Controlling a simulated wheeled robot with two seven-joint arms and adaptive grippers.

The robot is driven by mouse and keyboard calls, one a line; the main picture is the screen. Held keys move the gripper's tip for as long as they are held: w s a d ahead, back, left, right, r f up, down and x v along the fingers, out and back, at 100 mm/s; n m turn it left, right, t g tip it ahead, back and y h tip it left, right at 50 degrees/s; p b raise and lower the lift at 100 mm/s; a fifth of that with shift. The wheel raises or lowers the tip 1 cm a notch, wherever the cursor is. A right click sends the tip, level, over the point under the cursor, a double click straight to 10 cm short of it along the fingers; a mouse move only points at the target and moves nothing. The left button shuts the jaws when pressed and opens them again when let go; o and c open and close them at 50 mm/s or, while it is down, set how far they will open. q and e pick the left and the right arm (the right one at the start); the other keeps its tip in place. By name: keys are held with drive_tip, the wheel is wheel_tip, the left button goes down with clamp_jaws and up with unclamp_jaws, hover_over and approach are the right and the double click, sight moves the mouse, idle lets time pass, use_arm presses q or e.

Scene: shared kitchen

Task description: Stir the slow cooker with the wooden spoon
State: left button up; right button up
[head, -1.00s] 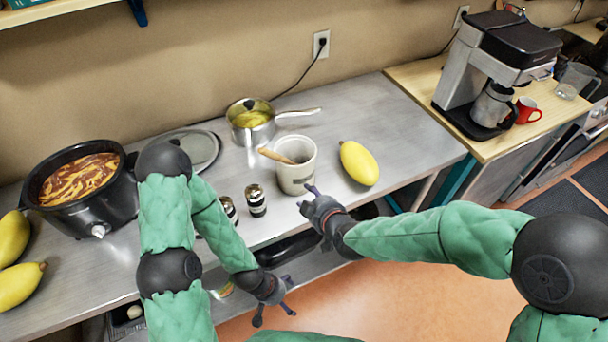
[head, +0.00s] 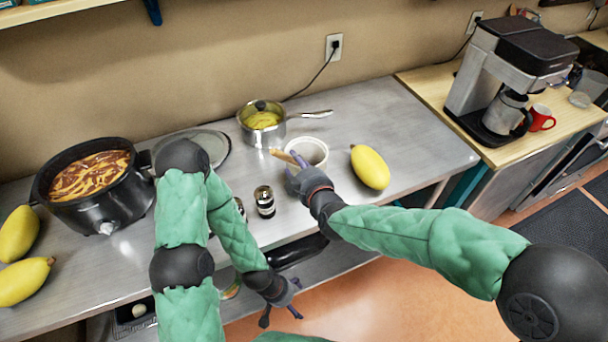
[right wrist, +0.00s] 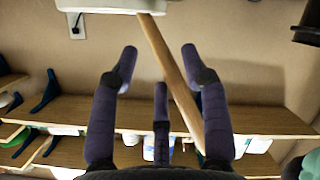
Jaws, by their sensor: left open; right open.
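The slow cooker (head: 95,205) stands open at the left of the steel counter, full of orange-brown swirled food (head: 92,175). The wooden spoon (head: 283,156) leans in a white crock (head: 309,148), its handle sticking out to the left. My right gripper (head: 296,165) is open at the crock's near side, partly hiding it. In the right wrist view the spoon handle (right wrist: 175,80) runs between the open fingers of my right gripper (right wrist: 160,65), and the crock's rim (right wrist: 110,5) shows at the top. My left gripper (head: 281,312) is open and empty, low in front of the counter.
A saucepan (head: 262,122) of yellow food stands behind the crock. A yellow fruit (head: 370,167) lies right of it. Two small shakers (head: 264,202) stand near the front edge, one partly hidden by my left arm. A grey lid (head: 212,148) lies beside the cooker. A coffee maker (head: 500,90) stands farther right.

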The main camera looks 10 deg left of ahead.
sight(294, 161)
drive_tip(key=shift+x, duration=1.9)
clamp_jaws()
drive_tip(key=c, duration=0.8)
unclamp_jaws()
drive_tip(key=shift+c, duration=0.2)
clamp_jaws()
drive_tip(key=shift+r, duration=0.3)
drive_tip(key=shift+r+p, duration=1.2)
drive_tip(key=shift+r, duration=0.05)
